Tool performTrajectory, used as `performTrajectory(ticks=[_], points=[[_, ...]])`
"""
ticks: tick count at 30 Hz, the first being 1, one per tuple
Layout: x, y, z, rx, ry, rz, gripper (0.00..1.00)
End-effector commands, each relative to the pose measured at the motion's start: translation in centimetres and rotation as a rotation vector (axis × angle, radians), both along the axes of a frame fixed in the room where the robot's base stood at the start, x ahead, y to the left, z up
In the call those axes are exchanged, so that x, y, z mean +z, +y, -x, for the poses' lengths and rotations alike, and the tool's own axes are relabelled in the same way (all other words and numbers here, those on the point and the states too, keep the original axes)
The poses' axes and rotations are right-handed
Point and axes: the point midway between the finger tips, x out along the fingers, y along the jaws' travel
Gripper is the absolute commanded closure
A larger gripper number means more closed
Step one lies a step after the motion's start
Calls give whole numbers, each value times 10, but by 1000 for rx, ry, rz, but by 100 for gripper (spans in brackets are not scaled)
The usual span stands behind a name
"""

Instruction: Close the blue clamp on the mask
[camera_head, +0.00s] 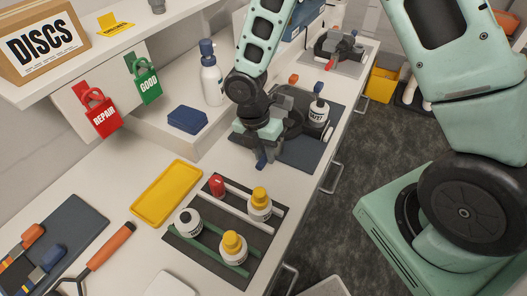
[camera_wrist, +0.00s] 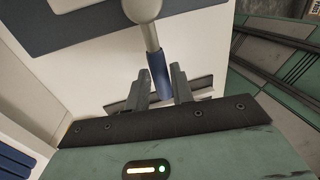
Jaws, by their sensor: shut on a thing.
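The blue clamp handle (camera_wrist: 158,72) shows in the wrist view as a blue grip on a pale metal rod. It lies between the fingers of my gripper (camera_wrist: 163,88), which is shut on it. In the head view my gripper (camera_head: 262,140) is over the near left part of a dark mat, and the blue grip (camera_head: 262,160) shows just below it.
A spray bottle (camera_head: 211,80) and a blue block (camera_head: 187,119) are to the left. A rack (camera_head: 200,250) with several bottles and a yellow tray (camera_head: 166,194) lie nearer.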

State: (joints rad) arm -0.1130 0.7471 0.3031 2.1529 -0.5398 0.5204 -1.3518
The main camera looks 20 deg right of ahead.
Motion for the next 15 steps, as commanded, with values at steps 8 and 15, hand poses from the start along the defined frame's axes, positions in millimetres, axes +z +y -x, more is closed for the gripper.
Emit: performTrajectory(ticks=[8, 15], points=[[1, 0, 0, 3, 1, 1, 56], [7, 1, -2, 1, -2, 1, 56]])
